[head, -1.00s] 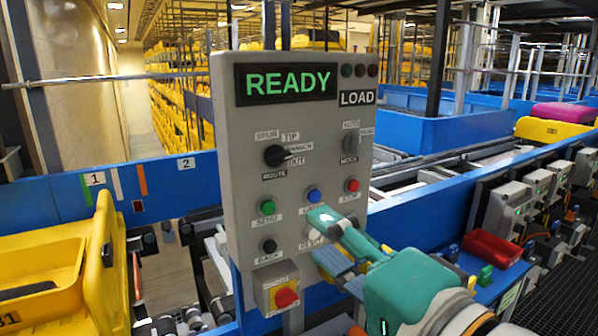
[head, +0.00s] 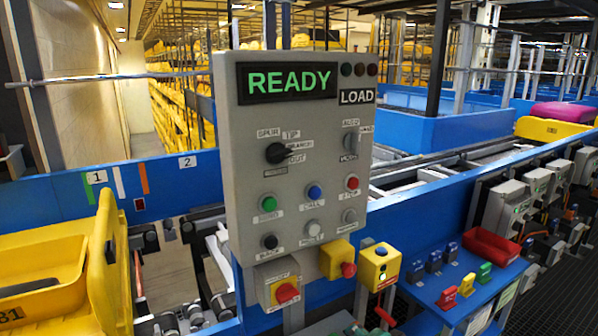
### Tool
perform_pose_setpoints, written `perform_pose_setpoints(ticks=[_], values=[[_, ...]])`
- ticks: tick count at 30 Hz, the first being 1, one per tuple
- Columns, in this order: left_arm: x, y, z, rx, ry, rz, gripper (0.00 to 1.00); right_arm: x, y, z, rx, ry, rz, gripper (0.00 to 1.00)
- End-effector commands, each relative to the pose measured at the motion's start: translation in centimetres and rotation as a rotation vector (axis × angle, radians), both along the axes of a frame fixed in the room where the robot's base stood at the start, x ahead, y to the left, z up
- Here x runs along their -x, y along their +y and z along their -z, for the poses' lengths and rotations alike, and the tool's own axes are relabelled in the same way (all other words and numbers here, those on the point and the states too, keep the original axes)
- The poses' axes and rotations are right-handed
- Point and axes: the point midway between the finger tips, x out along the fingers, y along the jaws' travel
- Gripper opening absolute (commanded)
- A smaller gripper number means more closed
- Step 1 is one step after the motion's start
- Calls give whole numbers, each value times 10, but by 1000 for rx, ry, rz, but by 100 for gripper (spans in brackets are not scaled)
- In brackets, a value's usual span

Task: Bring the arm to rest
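The grey control panel (head: 240,170) stands upright in the middle of the head view, and its display (head: 289,82) reads READY in green. A LOAD label (head: 357,97) sits beside the display under small dark lamps. The panel carries a black selector knob (head: 276,154), a green button (head: 268,202), a blue button (head: 315,192), a red button (head: 352,183), a white button (head: 312,228) and a black button (head: 270,242). Neither of my grippers shows in the head view, so I cannot see whether they are open or shut.
A yellow tote (head: 105,262) stands at the left. Blue conveyor walls run behind.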

Motion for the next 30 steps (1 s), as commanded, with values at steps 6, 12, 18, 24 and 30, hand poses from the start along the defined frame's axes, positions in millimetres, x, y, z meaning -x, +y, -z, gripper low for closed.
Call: perform_pose_setpoints(ticks=[6, 12, 18, 24, 30], values=[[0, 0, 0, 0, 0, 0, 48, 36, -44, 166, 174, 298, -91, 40], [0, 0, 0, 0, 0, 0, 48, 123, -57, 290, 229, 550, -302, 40], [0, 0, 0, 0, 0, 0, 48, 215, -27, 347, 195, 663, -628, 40], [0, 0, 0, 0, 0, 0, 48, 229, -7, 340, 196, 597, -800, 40], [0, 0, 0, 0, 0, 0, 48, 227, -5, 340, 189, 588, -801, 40]])
